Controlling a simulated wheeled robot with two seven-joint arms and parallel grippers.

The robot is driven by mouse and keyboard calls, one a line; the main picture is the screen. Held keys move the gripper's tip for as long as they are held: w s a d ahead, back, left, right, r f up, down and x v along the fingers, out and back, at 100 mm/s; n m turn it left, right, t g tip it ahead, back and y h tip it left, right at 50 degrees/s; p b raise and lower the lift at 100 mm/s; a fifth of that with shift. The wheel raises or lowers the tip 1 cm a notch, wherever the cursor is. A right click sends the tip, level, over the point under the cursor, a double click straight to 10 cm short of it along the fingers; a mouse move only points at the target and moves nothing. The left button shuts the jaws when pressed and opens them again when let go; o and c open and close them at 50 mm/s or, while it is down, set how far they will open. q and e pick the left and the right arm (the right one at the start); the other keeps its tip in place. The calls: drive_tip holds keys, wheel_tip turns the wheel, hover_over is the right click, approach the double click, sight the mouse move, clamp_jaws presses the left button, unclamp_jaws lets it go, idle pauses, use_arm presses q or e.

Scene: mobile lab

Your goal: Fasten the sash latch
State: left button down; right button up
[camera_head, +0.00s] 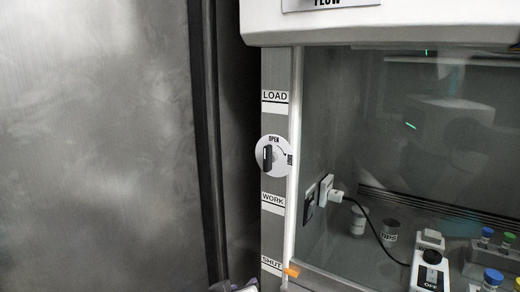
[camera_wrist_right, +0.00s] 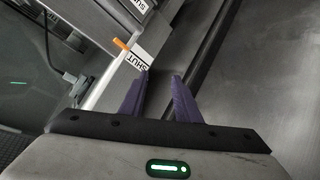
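The sash latch (camera_head: 267,158) is a black knob on a round white plate, on the cabinet's left post. Its handle stands about upright, near the OPEN mark at the top; a second mark at the right of the plate is too small to read. The glass sash (camera_head: 345,130) is down, with its orange pointer (camera_head: 291,271) at the SHUT label (camera_head: 272,265). My right gripper (camera_wrist_right: 162,85) has two purple fingers, apart and empty, near the SHUT label; its tip shows at the bottom of the head view (camera_head: 235,286), well below the latch. My left gripper is not in view.
Behind the glass are a plug with a black cable (camera_head: 374,228), a device marked OFF (camera_head: 430,272), cups (camera_head: 357,221) and capped tubes (camera_head: 486,236). A large grey metal panel (camera_head: 95,140) fills the left. The space before the latch is clear.

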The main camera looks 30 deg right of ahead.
drive_tip(key=w+r+m+h, duration=0.3)
drive_tip(key=r+m+h, duration=0.1)
drive_tip(key=r, duration=1.2)
drive_tip(key=m+g+h+p, duration=0.1)
drive_tip(key=m+h, duration=0.3)
drive_tip(key=m, duration=0.2)
approach(265, 154)
drive_tip(key=p+x, duration=0.2)
drive_tip(key=x, duration=0.5)
drive_tip(key=shift+r, duration=0.1)
drive_tip(key=shift+w+d, duration=0.25)
drive_tip(key=shift+d, duration=0.3)
clamp_jaws()
